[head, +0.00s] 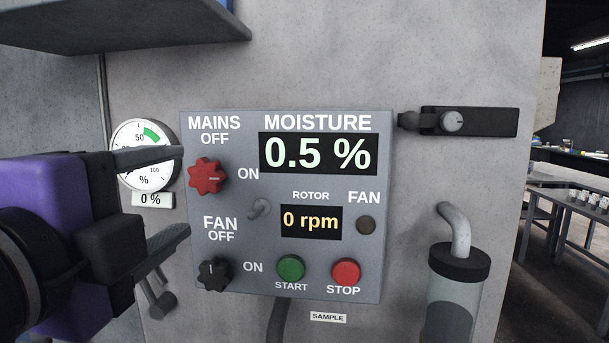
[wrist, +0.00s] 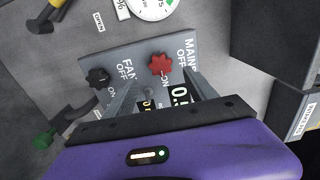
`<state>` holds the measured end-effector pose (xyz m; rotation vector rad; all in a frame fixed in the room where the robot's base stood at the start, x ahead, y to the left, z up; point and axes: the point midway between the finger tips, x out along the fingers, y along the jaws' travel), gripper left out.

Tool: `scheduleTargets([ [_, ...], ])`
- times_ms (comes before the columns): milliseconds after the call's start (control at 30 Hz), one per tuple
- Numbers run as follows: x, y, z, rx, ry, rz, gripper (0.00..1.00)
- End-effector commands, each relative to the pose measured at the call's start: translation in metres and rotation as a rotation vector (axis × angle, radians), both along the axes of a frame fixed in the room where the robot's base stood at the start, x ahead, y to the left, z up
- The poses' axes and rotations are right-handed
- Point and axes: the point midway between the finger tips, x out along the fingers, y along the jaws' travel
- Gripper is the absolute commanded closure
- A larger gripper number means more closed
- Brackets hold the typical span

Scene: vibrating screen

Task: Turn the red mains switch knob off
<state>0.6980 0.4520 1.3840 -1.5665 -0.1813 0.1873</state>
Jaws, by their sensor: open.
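The red mains switch knob (head: 207,177) is a lobed knob at the upper left of the grey control panel (head: 230,288). Its white mark points right, towards ON; OFF is printed above it. In the wrist view the red knob (wrist: 160,64) shows just beyond and between my fingers. My gripper (head: 185,191) is open and empty, coming in from the left. Its two fingers, one above the other in the head view, stand apart near the knob's left side. I see no clear contact with the knob. My gripper also shows in the wrist view (wrist: 160,92).
A black fan knob (head: 214,273) sits below, its mark up towards OFF. A small toggle lever (head: 260,208) is right of the red knob. Green start (head: 291,268) and red stop (head: 346,271) buttons are lower right. A round gauge (head: 143,155) is behind my fingers.

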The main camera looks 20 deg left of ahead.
Motion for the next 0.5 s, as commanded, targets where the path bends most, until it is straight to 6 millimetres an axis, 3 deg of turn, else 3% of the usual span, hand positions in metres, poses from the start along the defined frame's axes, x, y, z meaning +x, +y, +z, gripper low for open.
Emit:
scheduleTargets([
  [500, 0.065, 0.016, 0.002, 0.003, -0.001, 0.0, 0.35],
])
